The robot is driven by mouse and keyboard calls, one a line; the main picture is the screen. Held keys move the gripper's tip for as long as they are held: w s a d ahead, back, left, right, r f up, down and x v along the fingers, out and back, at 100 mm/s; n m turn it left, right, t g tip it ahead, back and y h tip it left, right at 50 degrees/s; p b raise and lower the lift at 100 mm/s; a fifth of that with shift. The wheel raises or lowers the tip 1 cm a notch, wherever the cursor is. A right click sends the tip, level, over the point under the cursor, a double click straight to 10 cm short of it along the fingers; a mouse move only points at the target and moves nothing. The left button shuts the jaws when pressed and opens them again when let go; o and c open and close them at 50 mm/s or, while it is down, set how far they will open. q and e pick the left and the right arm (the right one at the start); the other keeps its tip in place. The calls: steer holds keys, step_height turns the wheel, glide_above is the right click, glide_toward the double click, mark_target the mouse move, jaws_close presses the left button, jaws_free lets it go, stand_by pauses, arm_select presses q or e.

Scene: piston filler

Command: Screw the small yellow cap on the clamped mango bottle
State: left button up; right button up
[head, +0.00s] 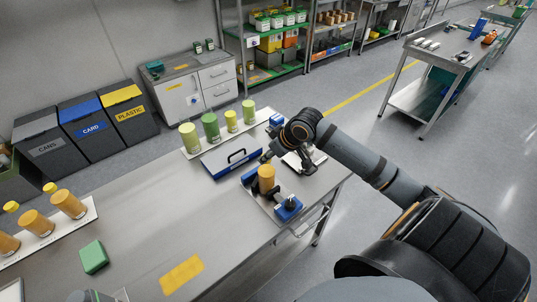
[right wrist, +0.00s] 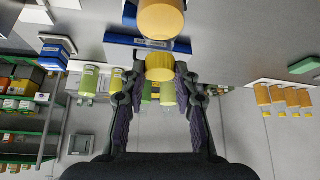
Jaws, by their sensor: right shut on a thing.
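The mango bottle (head: 267,180) is orange and stands upright in the blue-and-dark clamp (head: 288,209) near the table's right end. Its orange body also shows at the top of the right wrist view (right wrist: 161,18). My right gripper (head: 268,157) is above and behind the bottle in the head view. In the right wrist view its two dark fingers (right wrist: 160,78) are shut on a ribbed yellow cap (right wrist: 160,66). The cap is close to the bottle's top end; I cannot tell whether they touch. My left gripper is not in view.
Mango bottles (head: 66,203) with yellow caps stand on a white strip at the left. Green and yellow bottles (head: 210,127) line the table's back. A green block (head: 93,257) lies front left; mid-table is clear.

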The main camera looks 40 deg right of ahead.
steer(key=shift+f, duration=0.55)
stand_by(0.9)
steer(key=shift+a+r+m+h+p, duration=0.1)
steer(key=shift+a+m+h+p, duration=0.2)
steer(key=shift+m, duration=0.4)
steer(key=shift+d+m+h, duration=0.1)
steer(key=shift+m+h, duration=0.7)
steer(key=shift+m, duration=0.4)
steer(key=shift+a+m+h+p, duration=0.2)
steer(key=shift+m+h+p, duration=0.3)
steer(key=shift+m+p, duration=0.45)
steer(key=shift+m+h, duration=0.5)
steer(key=shift+m, duration=0.35)
steer(key=shift+m+g+h+p, duration=0.3)
steer(key=shift+m+g+p, duration=0.1)
steer(key=shift+m+p, duration=0.25)
steer(key=shift+w+a+m+h+p, duration=0.1)
steer(key=shift+m+h+p, duration=0.25)
steer(key=shift+m, duration=0.5)
steer(key=shift+m+g+h, duration=0.25)
steer(key=shift+m+g, duration=0.05)
steer(key=shift+m, duration=0.1)
